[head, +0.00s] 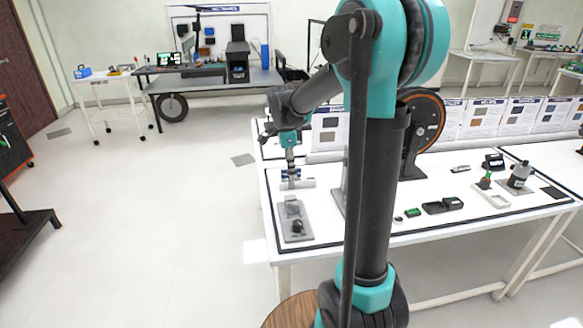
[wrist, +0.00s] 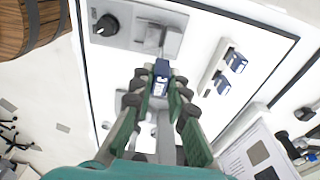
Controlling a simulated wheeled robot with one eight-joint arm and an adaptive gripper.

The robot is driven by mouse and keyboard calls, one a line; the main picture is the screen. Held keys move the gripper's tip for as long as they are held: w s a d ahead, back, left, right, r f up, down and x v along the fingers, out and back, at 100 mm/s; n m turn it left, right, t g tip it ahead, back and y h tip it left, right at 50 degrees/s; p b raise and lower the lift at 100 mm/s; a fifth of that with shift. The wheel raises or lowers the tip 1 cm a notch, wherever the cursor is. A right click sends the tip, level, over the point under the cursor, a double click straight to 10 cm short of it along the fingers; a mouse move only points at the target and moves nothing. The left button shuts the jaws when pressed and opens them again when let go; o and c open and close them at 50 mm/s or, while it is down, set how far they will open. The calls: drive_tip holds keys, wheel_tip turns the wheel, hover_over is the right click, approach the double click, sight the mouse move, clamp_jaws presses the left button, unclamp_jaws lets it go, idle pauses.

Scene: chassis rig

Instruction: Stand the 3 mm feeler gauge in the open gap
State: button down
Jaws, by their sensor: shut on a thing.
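My gripper (wrist: 161,82) is shut on a blue feeler gauge (wrist: 161,71) with a white label, held upright between the fingertips. The label is too small to read, so I cannot tell its thickness. In the head view my gripper (head: 290,170) is low over the left end of the white table. A grey rig plate (wrist: 112,13) with a black knob and a raised grey block (wrist: 154,38) lies just beyond the gauge in the wrist view. The plate also shows in the head view (head: 293,232). The open gap cannot be made out. The gauge's lower end is hidden.
A white rack (wrist: 212,76) holding other blue gauges (wrist: 236,60) stands right of my gripper in the wrist view. A black wheel on a stand (head: 425,120) stands farther right on the table (head: 400,255). The plate lies near the table's left edge.

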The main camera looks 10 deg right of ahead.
drive_tip(key=shift+f, duration=0.35)
drive_tip(key=shift+f, duration=0.3)
drive_tip(key=shift+f, duration=0.7)
drive_tip(key=shift+f, duration=0.35)
drive_tip(key=shift+f, duration=0.3)
drive_tip(key=shift+f, duration=0.35)
drive_tip(key=shift+f, duration=1.8)
drive_tip(key=c, duration=1.4)
unclamp_jaws()
